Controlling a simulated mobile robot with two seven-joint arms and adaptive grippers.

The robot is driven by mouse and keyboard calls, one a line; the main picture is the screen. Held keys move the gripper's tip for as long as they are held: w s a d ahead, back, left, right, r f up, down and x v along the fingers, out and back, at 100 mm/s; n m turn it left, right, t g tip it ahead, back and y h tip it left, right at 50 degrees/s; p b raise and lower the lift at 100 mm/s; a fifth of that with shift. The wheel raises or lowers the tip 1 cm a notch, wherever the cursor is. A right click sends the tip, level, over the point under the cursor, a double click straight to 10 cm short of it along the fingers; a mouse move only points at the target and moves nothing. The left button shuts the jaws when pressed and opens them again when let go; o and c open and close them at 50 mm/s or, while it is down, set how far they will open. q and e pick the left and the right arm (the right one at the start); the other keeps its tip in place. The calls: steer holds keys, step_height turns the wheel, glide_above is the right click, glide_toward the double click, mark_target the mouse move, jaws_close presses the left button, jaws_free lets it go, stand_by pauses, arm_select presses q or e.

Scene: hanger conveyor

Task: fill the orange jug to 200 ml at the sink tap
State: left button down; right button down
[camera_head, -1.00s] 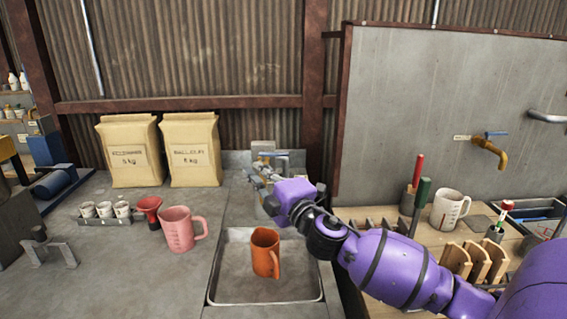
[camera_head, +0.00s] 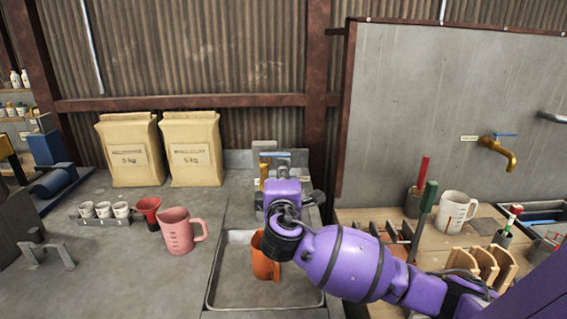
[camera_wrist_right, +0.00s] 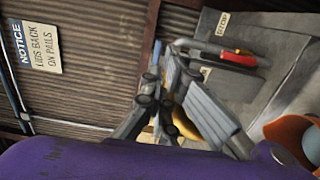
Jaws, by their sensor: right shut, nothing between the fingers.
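The orange jug (camera_head: 265,262) stands in the shallow grey sink basin (camera_head: 213,275), partly hidden behind my right wrist. Its orange rim also shows at the right edge of the right wrist view (camera_wrist_right: 287,128). In the right wrist view, the fingers (camera_wrist_right: 163,75) are close to a yellow tap part (camera_wrist_right: 187,122); contact cannot be told. My left gripper is not in view.
A pink jug (camera_head: 180,232), a red funnel (camera_head: 149,210) and small cups (camera_head: 104,210) stand left of the basin. Two paper sacks (camera_head: 195,150) stand behind. On the right are a white jug (camera_head: 455,210), wooden racks (camera_head: 485,262) and another brass tap (camera_head: 498,150).

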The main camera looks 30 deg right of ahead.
mark_target(285, 156)
steer(key=x, duration=0.7)
steer(key=shift+w+d+r+p, duration=0.1)
steer(key=shift+w+d+p, duration=0.2)
steer(key=shift+w+d, duration=0.1)
steer(key=shift+r, duration=0.1)
steer(key=shift+d, duration=0.1)
